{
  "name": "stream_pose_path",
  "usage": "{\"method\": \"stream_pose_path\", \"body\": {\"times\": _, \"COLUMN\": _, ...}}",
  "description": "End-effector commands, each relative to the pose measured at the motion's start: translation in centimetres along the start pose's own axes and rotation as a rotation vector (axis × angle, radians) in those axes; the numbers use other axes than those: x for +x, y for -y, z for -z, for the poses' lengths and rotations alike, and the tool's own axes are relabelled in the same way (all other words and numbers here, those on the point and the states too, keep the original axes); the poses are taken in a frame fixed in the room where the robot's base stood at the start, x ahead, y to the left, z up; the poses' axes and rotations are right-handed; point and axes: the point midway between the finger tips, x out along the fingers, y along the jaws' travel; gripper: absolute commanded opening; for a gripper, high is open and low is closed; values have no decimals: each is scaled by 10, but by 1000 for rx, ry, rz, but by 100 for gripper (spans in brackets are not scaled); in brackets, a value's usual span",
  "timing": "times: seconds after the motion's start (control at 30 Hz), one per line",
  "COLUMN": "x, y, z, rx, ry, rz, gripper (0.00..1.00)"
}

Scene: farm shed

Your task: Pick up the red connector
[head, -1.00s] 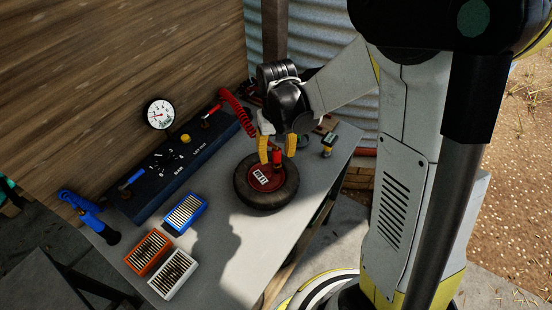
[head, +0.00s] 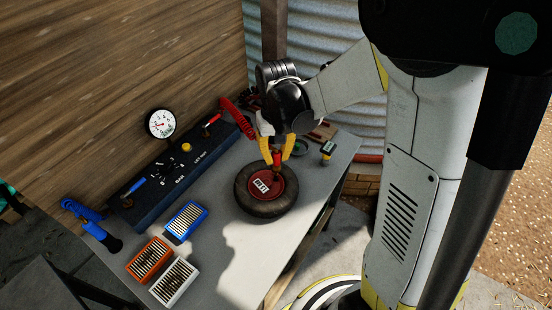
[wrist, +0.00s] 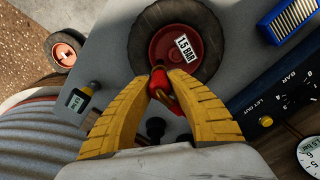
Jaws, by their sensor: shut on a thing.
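The red connector (wrist: 158,82) sits between the yellow fingertips of my gripper (wrist: 162,86) in the wrist view, and the fingers are shut on it. In the head view my gripper (head: 276,156) points down with the red connector (head: 277,159) between its fingers, at the far edge of the wheel's red hub (head: 276,184). The wheel (head: 252,204) lies flat on the table, with a black tyre and a "1.5 BAR" label (wrist: 186,45). I cannot tell whether the connector touches the hub.
A dark panel (head: 150,193) with a gauge (head: 161,123) and a coiled red hose (head: 236,117) stands along the wall. Blue (head: 186,220), orange (head: 149,257) and white (head: 175,282) boxes stand at the left front. A small gauge (head: 327,149) lies right of my gripper.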

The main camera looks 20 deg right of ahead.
Motion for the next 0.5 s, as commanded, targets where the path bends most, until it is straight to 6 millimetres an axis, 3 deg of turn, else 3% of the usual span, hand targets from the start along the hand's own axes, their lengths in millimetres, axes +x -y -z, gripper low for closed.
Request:
{"method": "stream_pose_path", "body": {"times": 0.03, "x": -15, "y": 0, "z": 0, "rx": 0, "ry": 0, "rz": 0, "gripper": 0}}
{"method": "stream_pose_path", "body": {"times": 0.5, "x": -71, "y": -80, "z": -54, "rx": 3, "ry": 0, "rz": 0, "gripper": 0}}
